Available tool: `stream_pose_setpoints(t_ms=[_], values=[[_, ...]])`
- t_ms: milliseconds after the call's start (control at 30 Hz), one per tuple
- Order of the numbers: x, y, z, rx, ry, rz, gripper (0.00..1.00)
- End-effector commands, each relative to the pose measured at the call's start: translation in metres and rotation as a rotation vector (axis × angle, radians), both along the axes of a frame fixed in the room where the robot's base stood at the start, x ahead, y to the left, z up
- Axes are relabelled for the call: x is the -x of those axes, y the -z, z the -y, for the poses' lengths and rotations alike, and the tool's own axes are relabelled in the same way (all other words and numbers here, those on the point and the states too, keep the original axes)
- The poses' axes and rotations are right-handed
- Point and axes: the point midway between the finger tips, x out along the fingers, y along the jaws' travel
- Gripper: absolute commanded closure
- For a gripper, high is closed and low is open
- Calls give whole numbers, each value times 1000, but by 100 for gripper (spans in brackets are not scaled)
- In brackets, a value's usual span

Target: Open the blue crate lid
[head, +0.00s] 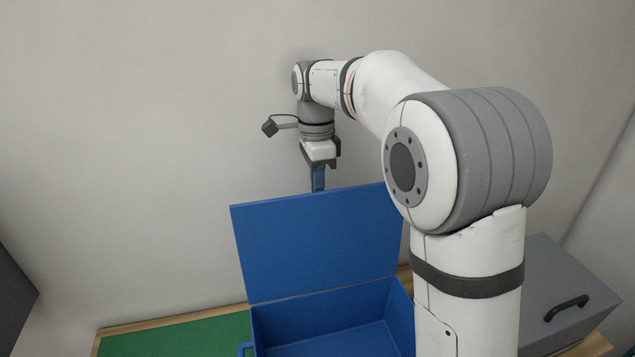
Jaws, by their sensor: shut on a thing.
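The blue crate (333,317) stands on the counter at the bottom centre of the head view. Its near part is cut off by the picture's lower edge. Its blue lid (315,240) is raised and stands up steeply from the crate's back edge, so the crate's inside shows. My gripper (319,168) is above the lid's top edge, pointing down. It is shut on a narrow blue piece that rises from the lid's top edge. The exact contact of the fingertips is small and hard to make out.
A green mat (180,338) lies on the wooden counter to the left of the crate. A grey box (570,285) with a black handle (567,307) stands at the right. A plain wall (150,150) is close behind. My arm hides the crate's right side.

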Motion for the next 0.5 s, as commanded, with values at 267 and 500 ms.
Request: stream_pose_setpoints(t_ms=[267,500], values=[[0,-1,0,0,-1,1,73],[0,0,-1,0,-1,1,67]])
